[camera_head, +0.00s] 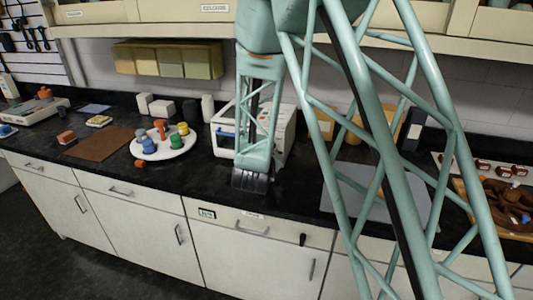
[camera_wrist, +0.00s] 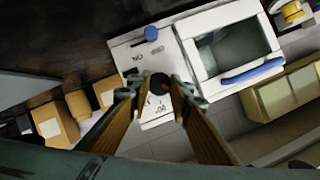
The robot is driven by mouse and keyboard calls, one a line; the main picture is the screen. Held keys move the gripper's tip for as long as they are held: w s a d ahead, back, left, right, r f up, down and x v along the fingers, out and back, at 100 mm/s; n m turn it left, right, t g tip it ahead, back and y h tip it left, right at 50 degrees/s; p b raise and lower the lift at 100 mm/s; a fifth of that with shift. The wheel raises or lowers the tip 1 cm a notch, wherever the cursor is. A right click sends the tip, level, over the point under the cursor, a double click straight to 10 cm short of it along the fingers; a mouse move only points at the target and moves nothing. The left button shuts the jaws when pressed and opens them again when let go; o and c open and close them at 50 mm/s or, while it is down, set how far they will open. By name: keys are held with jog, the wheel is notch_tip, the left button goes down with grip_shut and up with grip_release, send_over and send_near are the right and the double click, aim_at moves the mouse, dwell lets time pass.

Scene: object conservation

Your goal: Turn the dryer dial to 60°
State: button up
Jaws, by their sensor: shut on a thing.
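The dryer (camera_wrist: 196,35) is a white box with a window and a blue handle. In the head view the dryer (camera_head: 286,118) stands on the black counter, partly hidden behind my arm. In the wrist view it appears turned around. My gripper (camera_wrist: 162,90) is shut on the dial, a finger on each side. Small printed marks show on the panel near the dial, too blurred to read surely. The dial's pointer angle is not clear. In the head view my arm hides the dial.
A blue knob (camera_wrist: 151,33) sits on the same panel. Left of the dryer, a white round tray (camera_head: 172,151) holds several coloured pieces. A grey mat (camera_head: 350,205) lies to the right, and a wooden tray (camera_head: 515,229) with brown pieces is farther right. Cabinets hang above.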

jog(key=shift+m+t+y+b, duration=0.3)
jog(key=shift+m+y+b, duration=0.3)
jog(key=shift+m+b, duration=0.7)
jog(key=shift+n+b, duration=0.3)
jog(key=o, duration=0.8)
jog(key=shift+d, duration=0.1)
jog(key=shift+o, duration=0.2)
jog(key=shift+s, duration=0.1)
jog(key=v, duration=1.2)
